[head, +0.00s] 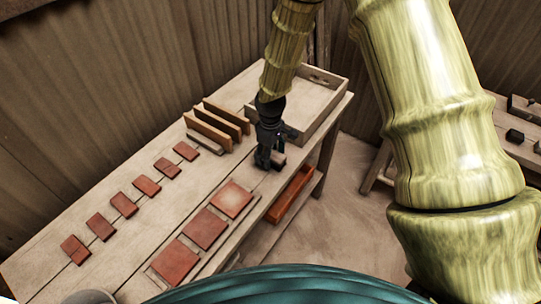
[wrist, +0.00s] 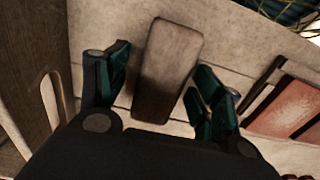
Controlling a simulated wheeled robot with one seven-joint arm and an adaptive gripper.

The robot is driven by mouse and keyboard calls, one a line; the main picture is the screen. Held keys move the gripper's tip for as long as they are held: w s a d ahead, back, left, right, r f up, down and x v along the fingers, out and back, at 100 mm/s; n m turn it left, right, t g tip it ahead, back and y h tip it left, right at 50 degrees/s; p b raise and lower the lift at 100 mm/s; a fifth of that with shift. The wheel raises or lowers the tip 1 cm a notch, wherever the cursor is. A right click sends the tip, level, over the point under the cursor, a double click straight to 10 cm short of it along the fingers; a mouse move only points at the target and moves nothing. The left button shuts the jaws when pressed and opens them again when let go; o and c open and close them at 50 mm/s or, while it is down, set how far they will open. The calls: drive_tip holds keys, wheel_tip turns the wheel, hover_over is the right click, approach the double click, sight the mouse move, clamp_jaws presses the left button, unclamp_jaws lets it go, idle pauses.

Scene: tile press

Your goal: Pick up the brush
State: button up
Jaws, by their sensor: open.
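The brush appears to be the grey-brown wooden block (wrist: 168,70) in the wrist view, lying on the pale bench; its bristles are not visible. My gripper (wrist: 160,82) is open, with one finger on each side of the block and gaps showing between fingers and wood. I cannot tell how far above the bench the fingertips are. In the head view my gripper (head: 268,160) points down near the bench's right edge, and the block (head: 278,159) shows partly behind its fingers.
On the bench (head: 110,165), upright wooden slats (head: 215,125) stand left of my gripper and a walled wooden tray (head: 318,112) lies behind it. Larger red tiles (head: 204,229) are nearer me, with several small ones (head: 123,204) leftward. An orange-red tray (head: 291,194) is below.

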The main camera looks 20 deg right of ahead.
drive_tip(key=c, duration=1.3)
drive_tip(key=shift+o, duration=0.2)
drive_tip(key=shift+r, duration=0.1)
drive_tip(key=shift+r+b, duration=0.75)
drive_tip(key=shift+r, duration=0.35)
drive_tip(key=s+r+b, duration=0.1)
drive_tip(key=s+b, duration=0.1)
drive_tip(key=s, duration=0.6)
drive_tip(key=s+d+r+b, duration=0.1)
drive_tip(key=s+b, duration=0.1)
drive_tip(key=s, duration=0.6)
drive_tip(key=shift+d+r+b, duration=0.15)
drive_tip(key=shift+r+b, duration=0.15)
drive_tip(key=shift+b, duration=0.1)
